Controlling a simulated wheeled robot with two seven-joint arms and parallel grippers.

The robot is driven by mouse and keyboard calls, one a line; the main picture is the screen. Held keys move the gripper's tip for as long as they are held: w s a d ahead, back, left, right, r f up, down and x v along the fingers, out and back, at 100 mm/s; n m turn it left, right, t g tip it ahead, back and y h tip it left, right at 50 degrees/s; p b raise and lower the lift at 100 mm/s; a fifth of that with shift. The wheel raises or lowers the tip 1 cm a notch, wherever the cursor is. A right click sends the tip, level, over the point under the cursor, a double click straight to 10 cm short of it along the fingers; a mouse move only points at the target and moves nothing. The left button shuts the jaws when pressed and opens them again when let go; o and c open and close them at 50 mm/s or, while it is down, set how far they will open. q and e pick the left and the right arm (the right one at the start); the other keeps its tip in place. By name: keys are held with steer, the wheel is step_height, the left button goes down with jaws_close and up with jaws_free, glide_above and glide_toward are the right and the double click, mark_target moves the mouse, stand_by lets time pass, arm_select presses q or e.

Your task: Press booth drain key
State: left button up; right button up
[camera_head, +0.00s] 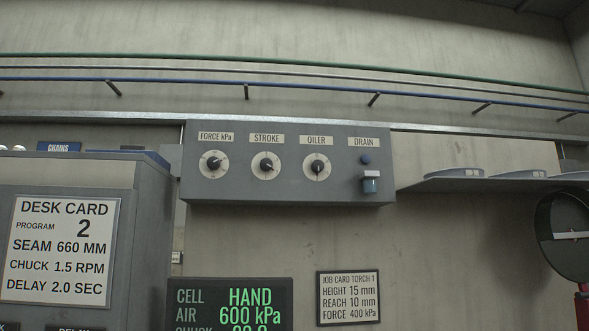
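A grey wall box (230,139) carries a row of controls. At its right end, under the label DRAIN (364,142), is a small round dark blue key (365,160). Just below the key is a small blue cup-like part (371,186) with a pale top. Nothing covers the key. I cannot tell whether the key is pressed in. Neither of my grippers shows in the head view.
Dials for FORCE (214,164), STROKE (265,166) and OILER (316,167) sit left of the key. A cabinet with a desk card (60,250) stands left. A display (230,305) reads HAND, 600 kPa. A shelf (480,183) juts out at right.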

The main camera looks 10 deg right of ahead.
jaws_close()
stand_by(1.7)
